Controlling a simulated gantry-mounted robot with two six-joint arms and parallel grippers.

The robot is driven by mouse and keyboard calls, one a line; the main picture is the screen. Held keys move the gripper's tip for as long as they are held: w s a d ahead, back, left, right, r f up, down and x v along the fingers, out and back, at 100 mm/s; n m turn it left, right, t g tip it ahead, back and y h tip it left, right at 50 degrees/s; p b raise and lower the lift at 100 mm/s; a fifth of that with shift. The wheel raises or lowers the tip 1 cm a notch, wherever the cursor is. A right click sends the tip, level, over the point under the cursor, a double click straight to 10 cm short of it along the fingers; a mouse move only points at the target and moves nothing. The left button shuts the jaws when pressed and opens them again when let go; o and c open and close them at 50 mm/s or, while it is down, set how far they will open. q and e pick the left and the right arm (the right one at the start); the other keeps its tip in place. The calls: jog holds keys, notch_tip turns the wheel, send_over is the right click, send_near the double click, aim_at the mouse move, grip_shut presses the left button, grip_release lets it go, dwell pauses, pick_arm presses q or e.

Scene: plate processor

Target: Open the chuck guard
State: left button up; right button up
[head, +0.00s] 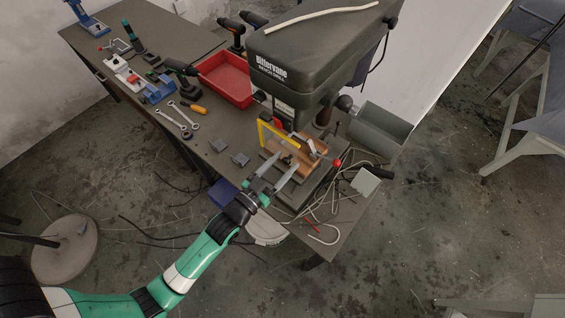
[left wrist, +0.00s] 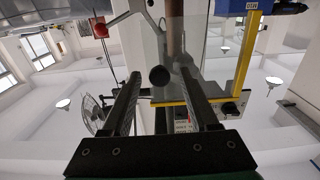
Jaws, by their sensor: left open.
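The drill press (head: 300,65) stands on the workbench. Its chuck guard (head: 262,135) has a yellow frame and hangs below the drill head, in front of the spindle area. In the left wrist view, the guard's yellow edge (left wrist: 248,50) runs along the right side beside a clear panel. My left gripper (head: 287,163) is open just in front of the guard and low. In the left wrist view, a dark round knob (left wrist: 159,75) shows between the fingers, apparently not gripped; I cannot tell whether they touch it. My right gripper is not in view.
A red tray (head: 224,78), wrenches (head: 180,118) and an orange-handled tool (head: 193,108) lie left of the press. Pale cables (head: 325,205) and a red-knobbed lever (head: 337,163) are at its right. A grey bin (head: 378,130) is behind. The floor in front is mostly clear.

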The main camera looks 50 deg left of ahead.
pick_arm(q)
grip_shut()
dwell(1.4)
